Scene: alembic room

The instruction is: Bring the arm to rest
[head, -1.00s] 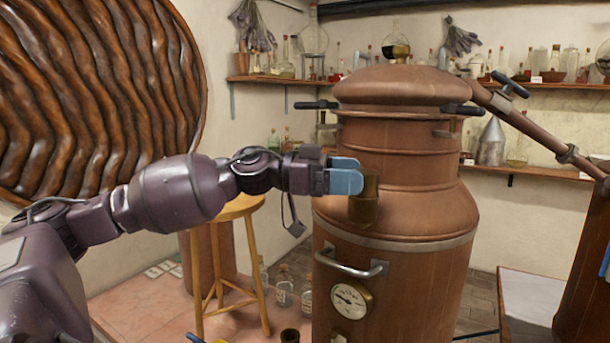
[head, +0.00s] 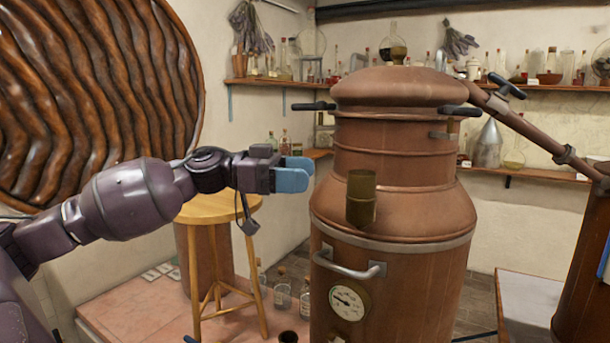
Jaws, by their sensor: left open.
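My left arm reaches in from the left in the head view. Its left gripper (head: 306,174), with blue fingertips, is open and empty. It is in front of the wall, left of the copper still (head: 392,195), with a small gap in the picture between its tips and the still. A short brass cylinder (head: 361,198) stands upright at the still's shoulder, right of the gripper and apart from it. My right gripper is not in view.
A wooden stool (head: 218,211) stands below my left gripper. The still's metal handle (head: 347,266) and gauge (head: 348,302) face me. Wall shelves (head: 545,171) hold bottles and flasks behind. A copper pipe (head: 535,135) slopes down to the right. A white-topped table (head: 533,303) is at lower right.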

